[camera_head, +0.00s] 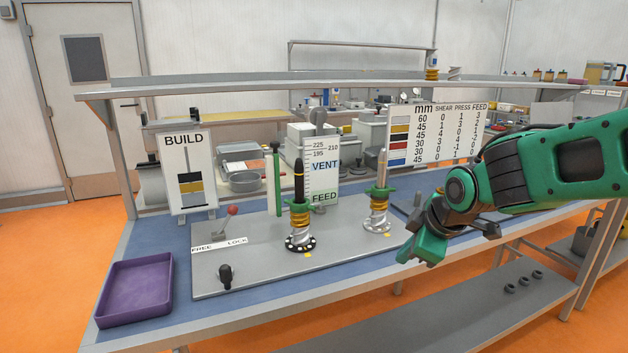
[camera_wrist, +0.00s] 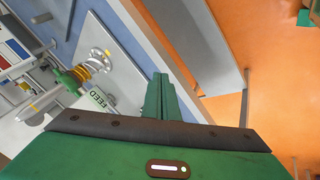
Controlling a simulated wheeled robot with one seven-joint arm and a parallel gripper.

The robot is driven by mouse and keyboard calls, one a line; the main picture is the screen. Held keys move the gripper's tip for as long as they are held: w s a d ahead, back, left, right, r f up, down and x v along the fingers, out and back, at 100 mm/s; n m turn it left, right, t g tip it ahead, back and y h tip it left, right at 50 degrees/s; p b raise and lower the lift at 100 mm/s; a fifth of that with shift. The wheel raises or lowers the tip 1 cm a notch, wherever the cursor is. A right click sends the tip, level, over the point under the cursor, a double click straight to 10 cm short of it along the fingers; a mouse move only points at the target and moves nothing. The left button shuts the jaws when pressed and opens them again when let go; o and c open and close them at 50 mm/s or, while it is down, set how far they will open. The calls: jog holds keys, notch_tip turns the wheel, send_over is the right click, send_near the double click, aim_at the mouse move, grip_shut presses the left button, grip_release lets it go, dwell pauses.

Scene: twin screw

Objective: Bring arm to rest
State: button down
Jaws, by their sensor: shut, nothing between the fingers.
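My gripper (camera_head: 424,258) is at the end of my green and black arm, at the right of the head view, in front of the bench's front edge. In the wrist view its green fingers (camera_wrist: 159,98) are together and hold nothing. It is apart from the twin screw rig. The rig has a left screw post (camera_head: 299,211) with a black upper part and a right screw post (camera_head: 378,205) with a pale tip. Both stand upright on a grey plate (camera_head: 240,268). The right post also shows tilted in the wrist view (camera_wrist: 85,70).
A purple tray (camera_head: 135,290) sits at the bench's front left. A red-knobbed lever (camera_head: 229,215) and a black knob (camera_head: 225,274) are on the plate. A BUILD sign (camera_head: 186,190) and a number chart (camera_head: 433,136) stand behind. A lower shelf (camera_head: 470,308) runs below the bench.

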jog(key=s+d+f+m+g+h, duration=0.1)
jog(key=s+d+m+g, duration=0.1)
jog(key=s+d+m, duration=0.5)
jog(key=s+d+f+m+g+h, duration=0.15)
jog(key=s+d+m, duration=0.25)
jog(key=s+d, duration=0.5)
jog(key=s+d+f+m+g, duration=0.1)
jog(key=s+d+m, duration=0.1)
jog(key=s+m, duration=0.2)
jog(key=s+d+f+m+g, duration=0.1)
jog(key=s+d+m+g, duration=0.1)
jog(key=s, duration=0.7)
jog(key=d+m+y, duration=0.1)
jog(key=m, duration=0.1)
jog(key=shift+s+m, duration=0.3)
jog(key=shift+w+f, duration=0.2)
jog(key=shift+w, duration=0.5)
